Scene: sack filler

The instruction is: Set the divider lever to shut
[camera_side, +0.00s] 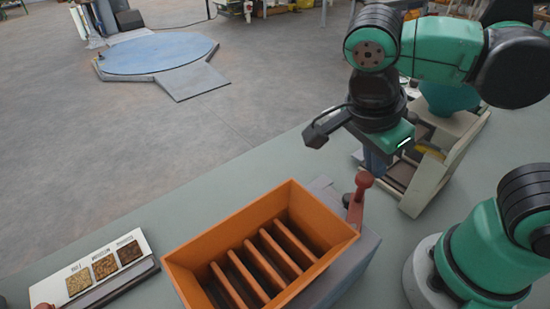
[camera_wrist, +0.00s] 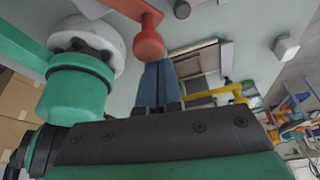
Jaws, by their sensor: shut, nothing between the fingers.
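The divider lever (camera_side: 356,202) is a red arm with a rounded knob. It stands roughly upright at the right side of the orange hopper (camera_side: 205,241), which has several slanted slats inside. My gripper (camera_side: 377,165) is just behind the lever knob, its blue fingers pointing down, shut and empty. In the wrist view the red lever knob (camera_wrist: 149,46) appears right at the tips of my shut blue fingers (camera_wrist: 158,66). I cannot tell whether they touch. The lever's lower end is partly hidden in the wrist view.
A beige frame with a teal funnel (camera_side: 448,98) stands behind my gripper at the right. A sample card (camera_side: 92,268) with grain patches lies left of the hopper. The grey-green table (camera_side: 215,200) is clear behind the hopper. A blue round platform (camera_side: 157,53) is on the floor beyond.

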